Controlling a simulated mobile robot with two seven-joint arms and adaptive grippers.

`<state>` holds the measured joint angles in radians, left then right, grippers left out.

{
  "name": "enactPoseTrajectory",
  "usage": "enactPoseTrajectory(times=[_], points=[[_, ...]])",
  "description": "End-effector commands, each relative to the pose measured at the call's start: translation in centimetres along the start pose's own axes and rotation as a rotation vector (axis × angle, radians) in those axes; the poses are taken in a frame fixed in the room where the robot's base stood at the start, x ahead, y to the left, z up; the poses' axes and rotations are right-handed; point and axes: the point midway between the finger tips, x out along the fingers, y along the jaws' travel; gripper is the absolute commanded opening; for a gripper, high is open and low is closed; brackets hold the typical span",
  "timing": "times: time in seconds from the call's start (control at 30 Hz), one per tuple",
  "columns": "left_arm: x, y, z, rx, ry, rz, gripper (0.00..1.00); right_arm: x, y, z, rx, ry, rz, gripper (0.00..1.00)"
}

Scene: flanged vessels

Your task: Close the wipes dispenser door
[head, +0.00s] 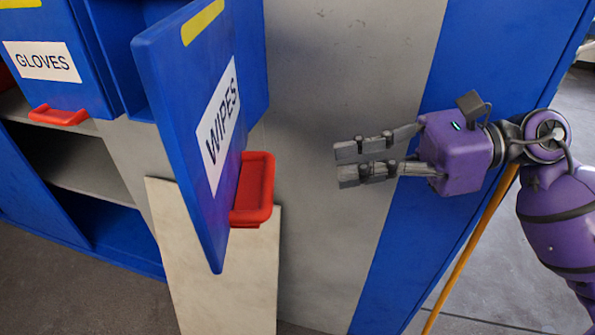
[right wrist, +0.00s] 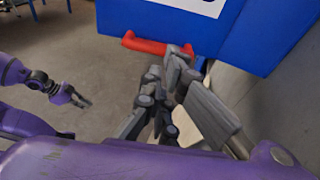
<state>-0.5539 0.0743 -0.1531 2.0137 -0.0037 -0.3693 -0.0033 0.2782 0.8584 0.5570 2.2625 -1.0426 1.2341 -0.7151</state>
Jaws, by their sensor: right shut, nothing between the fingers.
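The wipes dispenser door (head: 185,120) is a blue panel with a white WIPES label (head: 218,123) and a red handle (head: 254,188) low on its face. It stands open, swung out from the wall. The red handle (right wrist: 157,44) and blue door (right wrist: 275,35) also show in the right wrist view. My right gripper (head: 345,163) is to the right of the door, pointing left toward it, with a gap between. Its fingers are shut and empty. My left gripper (right wrist: 78,98) shows small at the left of the right wrist view; its finger state is unclear.
A blue GLOVES dispenser (head: 50,85) with a red handle hangs at the left, above open shelves (head: 80,165). A pale board (head: 175,250) leans below the door. The grey wall (head: 335,80) is bare between door and gripper. A yellow pole (head: 470,245) stands below my right arm.

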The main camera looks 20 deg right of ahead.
Motion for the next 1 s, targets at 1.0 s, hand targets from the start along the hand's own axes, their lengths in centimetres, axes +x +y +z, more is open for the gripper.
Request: enactPoseTrajectory(times=[1.0], points=[[-1.3, -0.2, -1.1, -0.007, 0.009, -0.002, 0.0, 8.1, 0.0, 0.0, 0.003, -0.003, 0.0, 0.0]])
